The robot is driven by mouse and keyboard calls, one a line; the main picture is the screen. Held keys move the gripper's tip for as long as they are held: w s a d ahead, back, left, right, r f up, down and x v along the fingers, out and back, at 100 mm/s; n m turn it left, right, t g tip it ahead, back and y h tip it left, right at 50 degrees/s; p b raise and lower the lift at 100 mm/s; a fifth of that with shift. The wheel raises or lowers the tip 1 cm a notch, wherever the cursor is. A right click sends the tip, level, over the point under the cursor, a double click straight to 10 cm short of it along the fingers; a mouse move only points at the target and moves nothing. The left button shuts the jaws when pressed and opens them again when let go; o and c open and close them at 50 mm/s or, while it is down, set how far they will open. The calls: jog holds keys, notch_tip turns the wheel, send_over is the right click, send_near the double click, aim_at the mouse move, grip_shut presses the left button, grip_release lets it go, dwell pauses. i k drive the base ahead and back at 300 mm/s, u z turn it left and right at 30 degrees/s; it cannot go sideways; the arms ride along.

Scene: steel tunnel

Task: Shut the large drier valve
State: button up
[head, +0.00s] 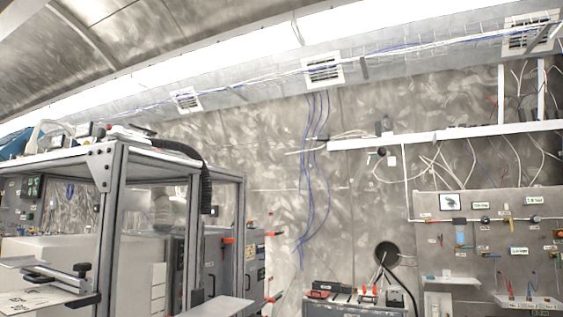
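I cannot pick out the large drier valve for sure. A steel panel (437,234) on the right wall carries small fittings, a blue-bodied unit (461,238) and labels too small to read. Red handles (273,233) stick out from the grey cabinet (254,262) left of centre, one near its top and another near its bottom (274,298). I cannot tell whether any of these is the drier valve or how it is turned. My gripper is not in view.
A metal-framed rack (112,215) with equipment on top fills the left. A low cabinet (352,309) with red and black items stands at bottom centre. Blue cables (304,190) hang down the bare wall between.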

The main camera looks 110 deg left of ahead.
aim_at(73, 143)
jog(key=u, duration=0.35)
jog(key=i, duration=0.85)
jog(key=u, duration=1.25)
jog(key=i, duration=0.8)
jog(key=u, duration=1.15)
jog(key=i, duration=1)
jog(key=u, duration=1.25)
jog(key=i, duration=1.15)
jog(key=u, duration=0.9)
jog(key=i, duration=0.9)
jog(key=u, duration=0.25)
jog(key=k, duration=0.85)
jog(key=u, duration=0.2)
